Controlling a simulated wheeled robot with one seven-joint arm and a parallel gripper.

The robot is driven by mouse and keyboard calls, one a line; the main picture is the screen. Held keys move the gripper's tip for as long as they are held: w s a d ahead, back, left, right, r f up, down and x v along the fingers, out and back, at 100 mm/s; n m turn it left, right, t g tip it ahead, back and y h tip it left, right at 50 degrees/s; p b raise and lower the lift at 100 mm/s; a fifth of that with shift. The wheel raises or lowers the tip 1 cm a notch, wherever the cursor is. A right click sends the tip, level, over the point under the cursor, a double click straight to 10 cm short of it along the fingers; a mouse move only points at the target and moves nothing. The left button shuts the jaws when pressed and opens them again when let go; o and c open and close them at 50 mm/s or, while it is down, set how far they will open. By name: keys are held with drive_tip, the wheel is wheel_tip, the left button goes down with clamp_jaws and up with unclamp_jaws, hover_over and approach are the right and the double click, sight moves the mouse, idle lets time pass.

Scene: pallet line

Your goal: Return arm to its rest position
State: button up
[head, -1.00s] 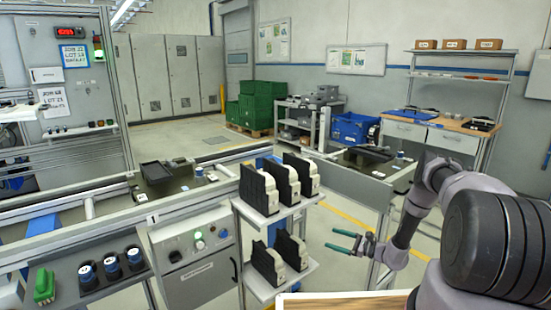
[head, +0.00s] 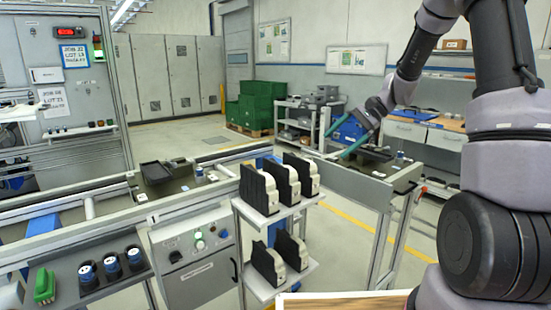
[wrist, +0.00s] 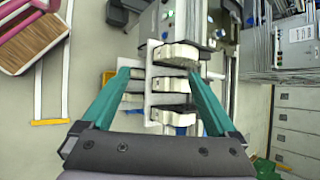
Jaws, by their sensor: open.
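My arm (head: 420,50) is raised at the right of the head view, with its upper part reaching beyond the top edge. My gripper (head: 343,140) hangs over the conveyor at the right centre, its two teal fingers apart and nothing between them. In the wrist view my gripper (wrist: 160,75) is also open. Its fingers frame the rack of black and white units (wrist: 172,85) seen from above, some way beyond the fingertips.
The two-shelf rack (head: 275,215) holds several black and white units. A conveyor (head: 360,185) runs behind it. A workbench (head: 425,130) and a blue bin (head: 350,130) stand farther back. Green crates (head: 252,112) are stacked on a pallet.

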drive_tip(key=s+d+r+n+t+h, duration=0.2)
drive_tip(key=s+r, duration=0.5)
drive_tip(key=s, duration=0.6)
drive_tip(key=s+d+r+n+t+h, duration=0.2)
drive_tip(key=s+r, duration=0.6)
drive_tip(key=s, duration=0.5)
drive_tip(key=d+t+h, duration=0.1)
drive_tip(key=t+h, duration=0.1)
drive_tip(key=h, duration=0.1)
drive_tip(key=shift+r+n+t, duration=0.3)
drive_tip(key=shift+t, duration=0.1)
